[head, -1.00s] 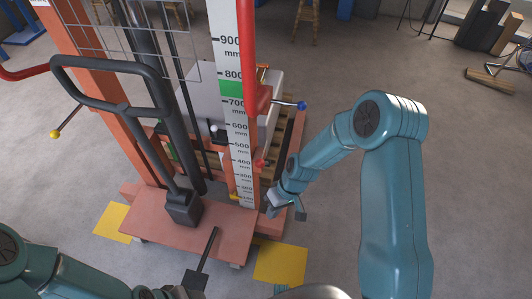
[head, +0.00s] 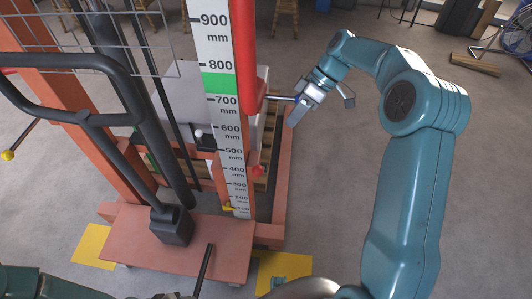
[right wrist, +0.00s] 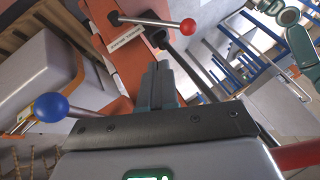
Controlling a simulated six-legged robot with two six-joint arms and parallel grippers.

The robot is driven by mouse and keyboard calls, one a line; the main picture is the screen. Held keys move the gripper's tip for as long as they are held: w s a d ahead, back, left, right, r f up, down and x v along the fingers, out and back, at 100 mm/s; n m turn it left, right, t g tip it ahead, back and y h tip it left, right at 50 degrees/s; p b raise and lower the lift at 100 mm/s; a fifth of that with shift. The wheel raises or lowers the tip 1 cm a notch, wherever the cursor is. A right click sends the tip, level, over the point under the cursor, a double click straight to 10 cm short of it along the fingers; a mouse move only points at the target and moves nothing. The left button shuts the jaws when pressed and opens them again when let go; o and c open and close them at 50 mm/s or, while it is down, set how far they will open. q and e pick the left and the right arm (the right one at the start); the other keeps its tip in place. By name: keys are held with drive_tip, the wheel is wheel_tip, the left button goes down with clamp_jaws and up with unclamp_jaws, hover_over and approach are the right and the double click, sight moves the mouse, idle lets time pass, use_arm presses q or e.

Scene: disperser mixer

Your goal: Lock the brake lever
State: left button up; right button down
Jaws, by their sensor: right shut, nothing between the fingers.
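Two ball-tipped levers show on the right side of the orange machine. My left gripper is barely visible at the bottom edge.
The height scale (head: 223,120) and red post (head: 243,50) stand left of my right gripper. A black handle (head: 60,118) and a yellow-ball lever (head: 8,155) are at the left. A pallet lies behind the machine. The floor at right (head: 330,180) is clear.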

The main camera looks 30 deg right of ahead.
sight(261, 169)
drive_tip(key=s+a+r+b+x, duration=0.1)
drive_tip(key=s+x, duration=0.1)
drive_tip(key=x, duration=1)
drive_tip(key=shift+a+f, duration=0.15)
drive_tip(key=shift+a, duration=0.35)
drive_tip(key=shift+s, duration=0.15)
